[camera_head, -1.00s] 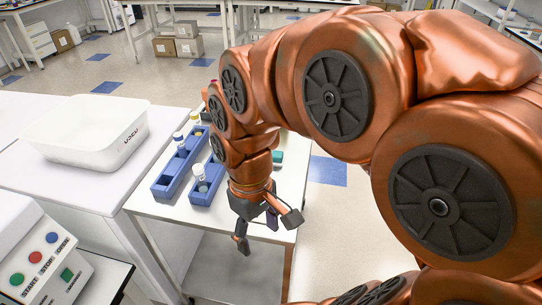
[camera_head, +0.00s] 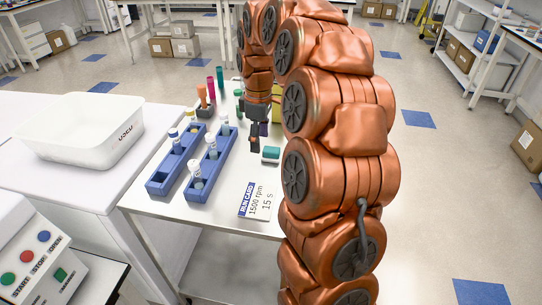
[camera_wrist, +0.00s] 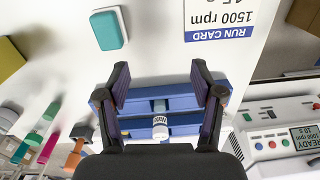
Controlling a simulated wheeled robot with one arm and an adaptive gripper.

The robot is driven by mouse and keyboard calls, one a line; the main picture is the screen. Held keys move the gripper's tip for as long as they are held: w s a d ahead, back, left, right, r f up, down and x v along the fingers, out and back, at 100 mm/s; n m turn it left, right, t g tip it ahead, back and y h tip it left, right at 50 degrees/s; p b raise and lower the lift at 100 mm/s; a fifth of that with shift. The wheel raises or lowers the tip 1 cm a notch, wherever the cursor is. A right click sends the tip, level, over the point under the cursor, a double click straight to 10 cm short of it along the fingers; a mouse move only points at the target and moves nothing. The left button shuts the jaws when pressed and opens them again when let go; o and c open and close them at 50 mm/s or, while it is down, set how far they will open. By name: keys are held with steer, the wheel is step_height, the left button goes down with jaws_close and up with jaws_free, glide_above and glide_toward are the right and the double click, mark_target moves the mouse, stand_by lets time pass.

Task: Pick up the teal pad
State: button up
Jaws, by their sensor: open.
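The teal pad (camera_head: 271,153) is a small teal block with a pale base. It lies on the white table, just right of my gripper in the head view. My gripper (camera_head: 257,143) hangs above the table beside it. In the wrist view the pad (camera_wrist: 109,30) shows at the upper left, apart from my fingers. My gripper (camera_wrist: 169,88) is open there, with nothing between its dark fingers except the view of the blue racks beyond.
Two blue racks (camera_head: 171,160) with vials stand left of my gripper. A run card (camera_head: 259,200) lies near the table's front. Coloured tubes (camera_head: 211,91) stand behind. A white tub (camera_head: 82,128) sits on the left bench. A machine with buttons (camera_head: 30,256) is at lower left.

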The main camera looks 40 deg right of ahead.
glide_above(270, 149)
steer(key=s, duration=0.1)
step_height(270, 149, down, 2)
steer(key=shift+d+f+n, duration=0.15)
steer(key=shift+n, duration=0.25)
steer(key=shift+f, duration=1.3)
steer(key=shift+w+f+p, duration=0.2)
steer(key=shift+f+p, duration=0.15)
steer(key=shift+f, duration=0.5)
steer(key=shift+w+f+p, duration=0.15)
steer(key=shift+f+p, duration=0.15)
steer(key=shift+f, duration=0.6)
steer(key=shift+w+f+p, duration=0.2)
steer(key=shift+f+p, duration=0.15)
steer(key=shift+f, duration=0.5)
steer(key=shift+c, duration=0.4)
steer(key=c, duration=1.1)
steer(key=shift+o, duration=0.2)
steer(key=shift+r, duration=0.1)
